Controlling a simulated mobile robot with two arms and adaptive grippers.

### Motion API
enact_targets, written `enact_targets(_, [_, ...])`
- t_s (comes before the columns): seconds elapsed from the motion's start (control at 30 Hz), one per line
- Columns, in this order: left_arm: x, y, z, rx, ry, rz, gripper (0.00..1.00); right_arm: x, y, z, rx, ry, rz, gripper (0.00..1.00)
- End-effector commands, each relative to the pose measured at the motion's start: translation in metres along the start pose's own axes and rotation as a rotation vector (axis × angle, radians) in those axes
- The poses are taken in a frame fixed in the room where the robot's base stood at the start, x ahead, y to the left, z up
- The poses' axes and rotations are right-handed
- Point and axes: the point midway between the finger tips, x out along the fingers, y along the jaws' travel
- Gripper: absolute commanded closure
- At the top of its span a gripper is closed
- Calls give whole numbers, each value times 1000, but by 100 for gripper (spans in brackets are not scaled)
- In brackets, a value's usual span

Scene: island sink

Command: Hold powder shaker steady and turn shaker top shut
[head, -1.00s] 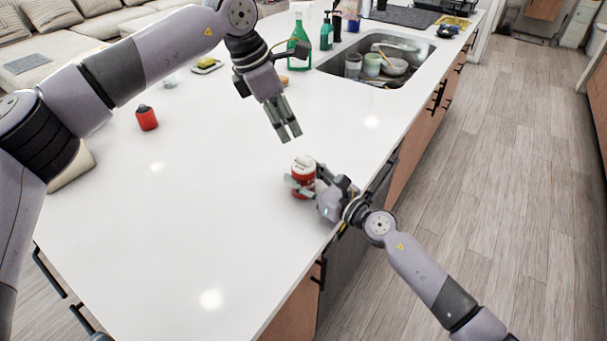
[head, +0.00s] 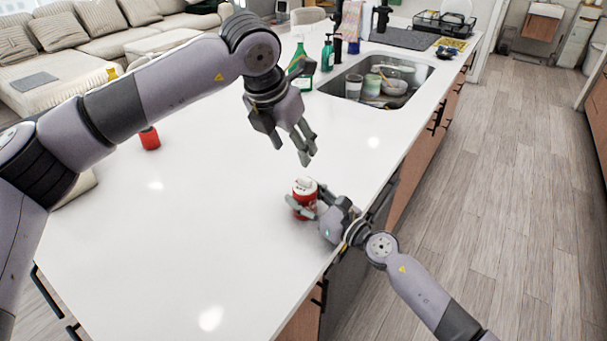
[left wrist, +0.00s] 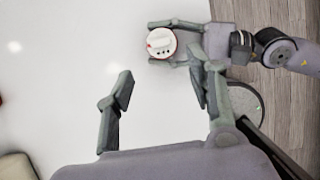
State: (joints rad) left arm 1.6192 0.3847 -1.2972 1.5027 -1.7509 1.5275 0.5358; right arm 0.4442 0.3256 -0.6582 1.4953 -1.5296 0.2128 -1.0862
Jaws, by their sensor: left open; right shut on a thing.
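The powder shaker (head: 305,203) is a red can with a white top, upright at the island's right side. My right gripper (head: 303,207) is shut around its body from the right. The shaker's white top (left wrist: 161,42) shows from above in the left wrist view, with a red mark and several small dark holes. My left gripper (head: 307,157) is open and empty, above and behind the shaker in the head view, apart from it. Its two fingers (left wrist: 160,90) are spread in the left wrist view, with the shaker beyond their tips. Part of the shaker's body is hidden by the right gripper.
A red container (head: 149,138) stands at the left on the white counter (head: 215,215). A sink (head: 375,85) with dishes, a green spray bottle (head: 299,66) and a green pump bottle (head: 327,55) are at the back. The counter left of the shaker is clear.

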Motion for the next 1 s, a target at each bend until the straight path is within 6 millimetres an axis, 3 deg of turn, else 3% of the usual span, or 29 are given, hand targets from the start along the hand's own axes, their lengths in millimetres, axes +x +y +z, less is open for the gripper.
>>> enact_targets(0.53, [98, 0, -1, 0, 4, -1, 50, 0, 0, 0, 0, 0, 0, 87])
enact_targets(0.7, [111, 0, 0, 0, 2, -1, 50, 0, 0, 0, 0, 0, 0, 87])
enact_targets(1.0, [114, 0, 0, 1, 2, -1, 50, 0, 0, 0, 0, 0, 0, 87])
